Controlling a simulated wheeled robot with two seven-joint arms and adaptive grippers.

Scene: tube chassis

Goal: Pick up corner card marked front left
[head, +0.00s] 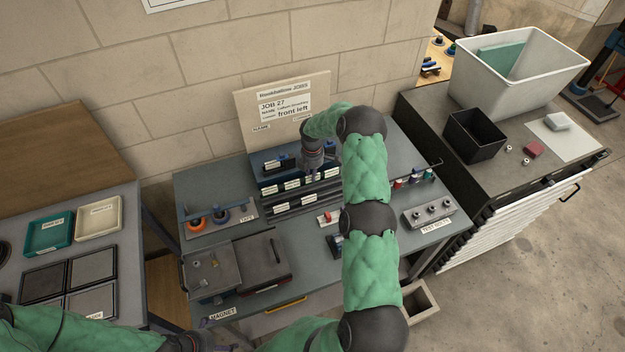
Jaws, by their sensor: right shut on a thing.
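Several white-labelled cards (292,185) stand in the rack rows. A board (250,118) behind the rack reads JOB 27 and "front left". My left gripper (212,343) shows only in part at the bottom edge, and its fingers are not clear.
A tape holder (215,215) stands left of the rack, and a grey box (212,268) is in front of it. A grey block with round studs (430,215) is at the right. The brick wall (200,60) rises close behind. A side bench at right holds a black bin (474,135).

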